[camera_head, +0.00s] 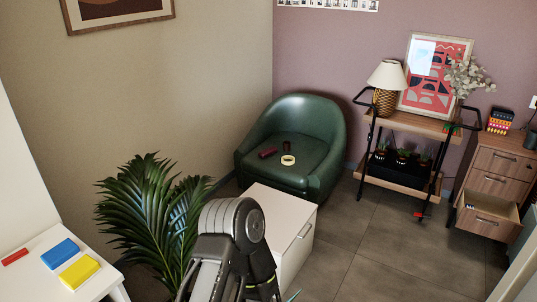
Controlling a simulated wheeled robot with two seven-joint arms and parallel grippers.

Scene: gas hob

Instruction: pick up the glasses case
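A small dark red object (268,152) lies on the seat of the green armchair (318,118); it may be the glasses case, but it is too small to be sure. Beside it on the seat are a dark upright object (286,147) and a pale yellow ring (288,160). Another candidate, a flat red object (15,257), lies on the white table at the lower left. One of my arms rises at the bottom middle, with its grey joint and links showing. Neither gripper can be made out.
A white cabinet (286,212) stands in front of the armchair, partly behind my arm. A leafy plant (150,215) is left of it. The white table (35,290) bears blue and yellow blocks. A trolley (398,180) and an open-drawer cabinet (490,180) stand right.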

